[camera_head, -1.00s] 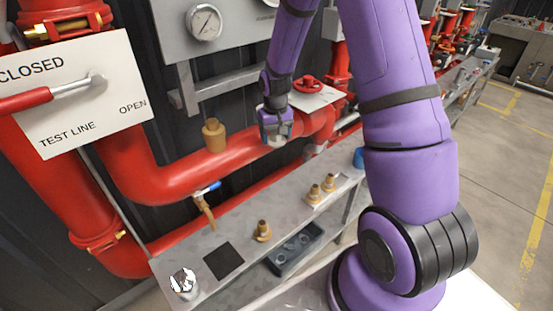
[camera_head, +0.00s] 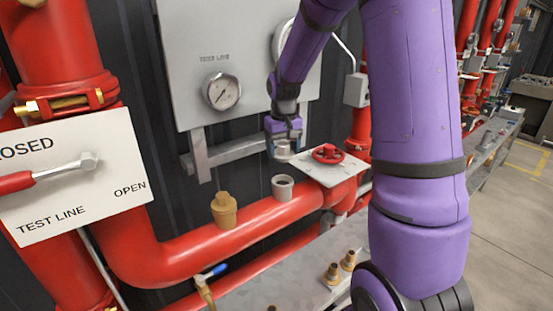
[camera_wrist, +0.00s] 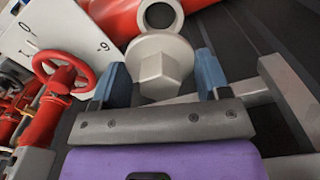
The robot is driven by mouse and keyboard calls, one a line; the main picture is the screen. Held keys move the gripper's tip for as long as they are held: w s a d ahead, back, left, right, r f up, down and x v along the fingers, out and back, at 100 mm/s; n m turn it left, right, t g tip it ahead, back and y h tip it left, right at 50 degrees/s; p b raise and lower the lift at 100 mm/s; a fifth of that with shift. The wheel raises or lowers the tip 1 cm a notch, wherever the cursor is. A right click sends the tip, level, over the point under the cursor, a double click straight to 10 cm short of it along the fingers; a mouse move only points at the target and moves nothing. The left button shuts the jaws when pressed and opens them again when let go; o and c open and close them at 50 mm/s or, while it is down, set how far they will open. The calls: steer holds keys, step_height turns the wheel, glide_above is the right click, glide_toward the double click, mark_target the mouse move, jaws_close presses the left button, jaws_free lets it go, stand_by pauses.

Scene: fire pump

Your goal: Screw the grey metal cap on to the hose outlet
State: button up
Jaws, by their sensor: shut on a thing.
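My gripper (camera_head: 284,136) is shut on the grey metal cap (camera_head: 283,153), which hangs below the fingers in the head view. In the wrist view the cap (camera_wrist: 161,66) shows its round flange and square knob between the two blue-grey fingers of the gripper (camera_wrist: 163,78). The hose outlet (camera_head: 282,186) is a short grey open pipe end standing on the red pipe. The cap is apart from it, above it in the head view. The outlet's open ring (camera_wrist: 161,14) also shows in the wrist view, just past the cap's flange.
A red handwheel (camera_head: 327,154) on a white plate stands right of the outlet. A brass fitting (camera_head: 224,211) stands left on the red pipe (camera_head: 235,233). A gauge panel (camera_head: 185,75) and grey bracket (camera_head: 232,152) are behind. A shelf with brass fittings (camera_head: 340,266) lies below.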

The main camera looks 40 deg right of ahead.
steer(key=shift+w+f, duration=0.1)
steer(key=shift+f, duration=3.3)
steer(key=shift+f, duration=0.9)
stand_by(0.5)
steer(key=o, duration=0.3)
steer(key=c, duration=0.3)
steer(key=m, duration=0.6)
steer(key=shift+c, duration=0.2)
